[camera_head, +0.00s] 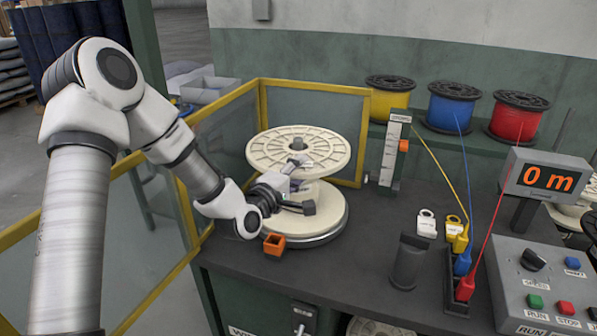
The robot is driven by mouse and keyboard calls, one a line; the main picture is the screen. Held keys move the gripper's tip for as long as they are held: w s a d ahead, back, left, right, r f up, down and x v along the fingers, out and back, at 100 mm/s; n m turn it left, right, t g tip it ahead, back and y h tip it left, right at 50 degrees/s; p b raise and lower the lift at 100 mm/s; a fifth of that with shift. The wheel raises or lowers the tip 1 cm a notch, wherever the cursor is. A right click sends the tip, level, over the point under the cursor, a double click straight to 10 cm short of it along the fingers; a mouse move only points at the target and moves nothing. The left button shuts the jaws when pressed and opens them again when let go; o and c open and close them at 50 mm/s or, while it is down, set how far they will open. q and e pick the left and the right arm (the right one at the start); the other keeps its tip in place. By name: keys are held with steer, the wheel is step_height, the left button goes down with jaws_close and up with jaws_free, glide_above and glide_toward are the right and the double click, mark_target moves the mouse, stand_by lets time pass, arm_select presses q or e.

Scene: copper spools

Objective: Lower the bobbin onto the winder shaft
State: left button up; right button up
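The cream bobbin (265,152) stands upright in the middle left, its pale upper flange and wide lower flange both showing. The grey tip of the winder shaft (298,143) shows in the hole at the centre of the upper flange. The lower flange sits on or very close to a grey round plate (318,241). My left gripper (303,184) reaches in from the left at the near side of the bobbin. My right gripper is out of view.
A yellow-framed guard (262,105) stands left of and behind the bobbin. A white gauge post (393,150) stands to the right. A dark cylinder (409,262), wire guides and a control box (520,262) occupy the right side.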

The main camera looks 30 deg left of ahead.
arm_select(q)
steer(key=shift+s+f, duration=0.1)
steer(key=shift+f, duration=0.05)
steer(key=s, duration=0.7)
steer(key=shift+d+r, duration=0.15)
steer(key=shift+r, duration=0.05)
steer(key=shift+s, duration=0.1)
